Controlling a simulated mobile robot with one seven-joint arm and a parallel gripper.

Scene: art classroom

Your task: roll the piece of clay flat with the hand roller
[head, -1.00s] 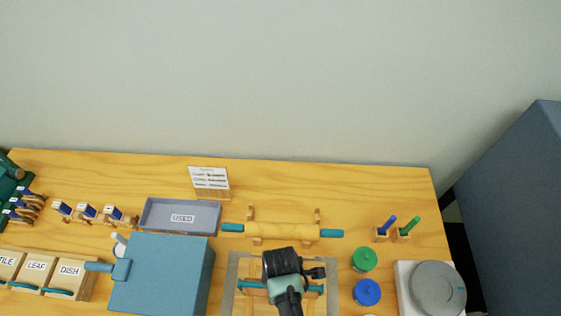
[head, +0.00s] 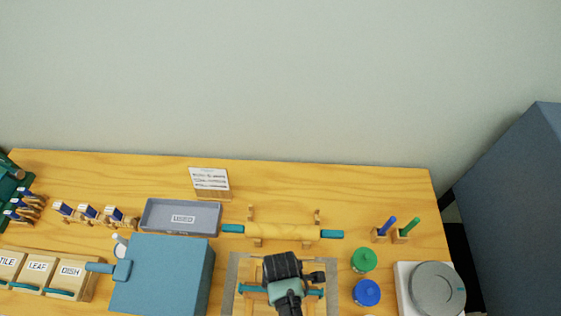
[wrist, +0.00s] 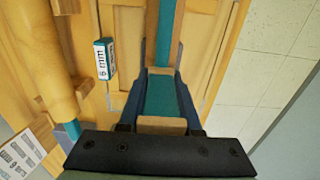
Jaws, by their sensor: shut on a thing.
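My gripper (head: 283,288) is over the work board at the front middle of the table in the head view. In the wrist view my gripper (wrist: 158,98) is shut on a teal handle (wrist: 164,98) with wooden pieces at its ends, which looks like the hand roller. In the head view, teal ends of the roller (head: 318,292) show on both sides of my wrist. The clay is not visible; my gripper and arm cover the middle of the board. I cannot tell whether the roller touches anything.
A rolling pin (head: 282,231) with teal handles rests on a wooden stand behind the board. A grey USED tray (head: 150,216) and a blue box (head: 170,275) stand left. Green (head: 364,260) and blue (head: 367,292) jars stand right. A 6 mm label (wrist: 104,60) shows beside the handle.

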